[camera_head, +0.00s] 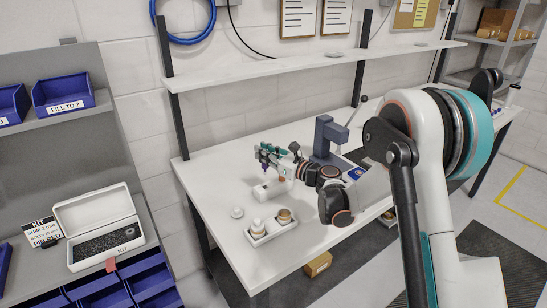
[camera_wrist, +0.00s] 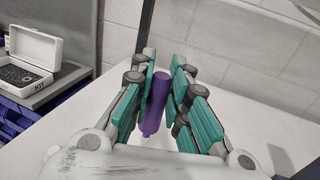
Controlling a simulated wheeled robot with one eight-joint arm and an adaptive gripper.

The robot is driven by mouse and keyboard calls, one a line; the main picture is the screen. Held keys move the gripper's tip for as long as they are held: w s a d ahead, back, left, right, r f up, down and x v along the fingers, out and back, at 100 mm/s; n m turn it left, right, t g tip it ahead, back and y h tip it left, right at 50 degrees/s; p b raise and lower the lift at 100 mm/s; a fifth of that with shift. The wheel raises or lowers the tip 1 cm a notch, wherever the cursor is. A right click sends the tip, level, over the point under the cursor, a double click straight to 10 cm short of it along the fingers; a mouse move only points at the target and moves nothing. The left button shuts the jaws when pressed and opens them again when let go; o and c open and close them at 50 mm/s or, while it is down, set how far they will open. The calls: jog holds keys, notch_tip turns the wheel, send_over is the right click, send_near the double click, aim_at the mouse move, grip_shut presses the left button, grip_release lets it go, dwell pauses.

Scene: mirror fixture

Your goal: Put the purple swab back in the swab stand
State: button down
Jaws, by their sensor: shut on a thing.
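The purple swab (camera_wrist: 156,105) stands between the teal finger pads of my gripper (camera_wrist: 163,85) in the wrist view, slightly tilted, its narrower end toward the camera. My gripper is shut on it. In the head view my gripper (camera_head: 266,155) is above the left part of the white table, and a small bit of purple shows below its fingers. A low white block (camera_head: 268,190) sits on the table just below the gripper; it may be the swab stand, but its details are too small to tell. The swab appears to be above this block; whether they touch cannot be told.
A white tray (camera_head: 272,236) holding a white container and a brown-gold round pot (camera_head: 284,215) stands in front of the gripper. A small white round piece (camera_head: 237,212) lies to its left. A blue-grey press (camera_head: 328,138) stands behind to the right. The table's left end is clear.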

aim_at(265, 174)
jog(key=shift+w+a+r, duration=0.1)
jog(key=shift+b, duration=0.35)
jog(key=shift+f, duration=0.4)
jog(key=shift+f+b, duration=2.1)
jog(key=shift+f, duration=0.1)
jog(key=shift+b, duration=0.45)
jog(key=shift+f+b, duration=1.5)
jog(key=shift+f, duration=0.35)
dwell(0.4)
jog(key=c, duration=1.5)
grip_release()
